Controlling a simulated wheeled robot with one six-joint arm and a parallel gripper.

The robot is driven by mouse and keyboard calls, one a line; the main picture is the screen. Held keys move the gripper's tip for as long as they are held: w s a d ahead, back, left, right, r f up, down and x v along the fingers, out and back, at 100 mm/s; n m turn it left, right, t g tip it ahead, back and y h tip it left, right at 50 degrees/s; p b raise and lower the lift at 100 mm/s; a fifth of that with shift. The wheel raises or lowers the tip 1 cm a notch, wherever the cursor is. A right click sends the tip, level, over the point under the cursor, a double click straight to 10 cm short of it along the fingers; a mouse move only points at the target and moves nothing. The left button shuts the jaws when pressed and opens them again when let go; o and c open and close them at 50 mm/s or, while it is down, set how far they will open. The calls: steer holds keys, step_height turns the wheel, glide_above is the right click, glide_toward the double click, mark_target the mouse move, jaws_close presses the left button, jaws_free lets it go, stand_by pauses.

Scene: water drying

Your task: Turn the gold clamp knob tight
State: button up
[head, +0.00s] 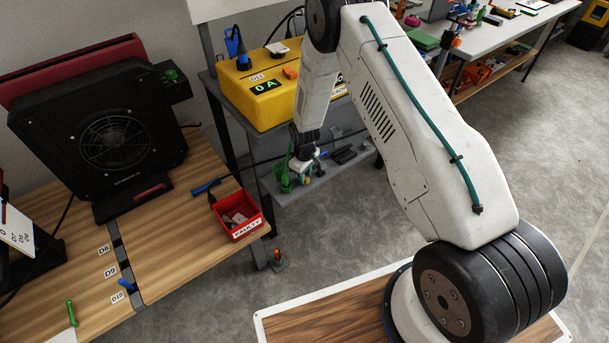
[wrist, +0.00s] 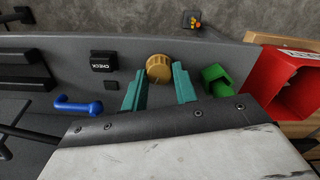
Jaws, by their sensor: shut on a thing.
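The gold clamp knob (wrist: 159,66) is round with a ridged edge and sits on the dark grey shelf in the wrist view. My gripper (wrist: 158,78) has its two teal fingers on either side of the knob, shut on it. The near side of the knob lies between the fingertips. In the head view my gripper (head: 303,166) points down over the low grey shelf beside the wooden bench, and the knob is too small there to make out clearly.
A green part (wrist: 215,77) stands close right of the fingers, with a red bin (wrist: 278,88) beyond it. A black CHECK block (wrist: 104,61) and a blue handle (wrist: 78,106) lie to the left. A yellow box (head: 262,100) stands on the shelf above.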

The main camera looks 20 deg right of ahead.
steer(key=m, duration=0.4)
steer(key=shift+m, duration=0.3)
steer(key=m, duration=0.5)
steer(key=shift+w+d, duration=0.1)
steer(key=m, duration=0.9)
steer(key=shift+d, duration=0.1)
steer(key=m, duration=0.9)
steer(key=shift+m, duration=0.3)
steer(key=m, duration=0.4)
steer(key=shift+s, duration=0.2)
steer(key=shift+m, duration=2.5)
